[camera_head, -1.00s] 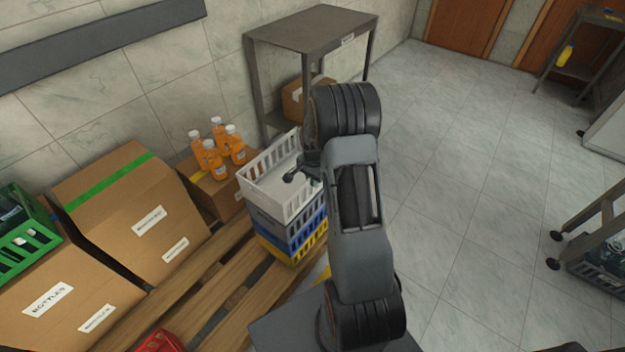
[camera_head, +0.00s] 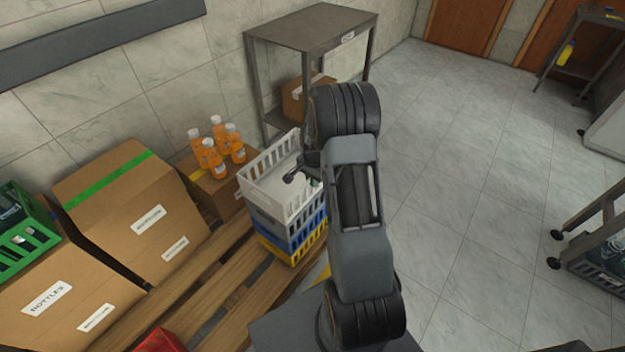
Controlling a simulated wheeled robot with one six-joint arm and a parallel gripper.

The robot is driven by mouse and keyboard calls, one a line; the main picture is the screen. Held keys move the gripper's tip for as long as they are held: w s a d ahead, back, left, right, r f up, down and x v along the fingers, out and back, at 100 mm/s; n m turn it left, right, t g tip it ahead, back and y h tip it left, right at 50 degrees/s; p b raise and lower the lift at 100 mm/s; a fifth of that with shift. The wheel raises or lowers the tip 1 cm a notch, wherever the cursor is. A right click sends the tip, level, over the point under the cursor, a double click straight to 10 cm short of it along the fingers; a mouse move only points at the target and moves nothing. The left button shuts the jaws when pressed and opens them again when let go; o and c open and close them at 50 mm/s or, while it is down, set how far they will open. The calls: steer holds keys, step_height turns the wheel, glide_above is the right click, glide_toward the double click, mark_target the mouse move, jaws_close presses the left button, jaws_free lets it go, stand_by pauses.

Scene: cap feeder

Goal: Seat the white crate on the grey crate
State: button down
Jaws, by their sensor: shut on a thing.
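The white crate (camera_head: 272,196) is at the top of a stack on the wooden pallet, level as far as I can tell. The grey crate (camera_head: 266,223) is right below it, with only a narrow band of it showing. I cannot tell whether the white crate is fully seated or a small gap is left. My gripper (camera_head: 293,176) is at the white crate's near right side, shut on the crate's wall. My arm hides the crate's right end and part of the grip.
Under the grey crate are a blue crate (camera_head: 304,237) and a yellow crate (camera_head: 290,256). Orange bottles (camera_head: 216,158) stand on a carton behind left. Large cartons (camera_head: 130,215) and a green crate (camera_head: 28,243) are left. A metal table (camera_head: 312,28) stands behind.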

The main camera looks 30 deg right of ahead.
steer(key=shift+f, duration=0.1)
steer(key=c, duration=1.2)
jaws_free()
steer(key=shift+s+f, duration=0.1)
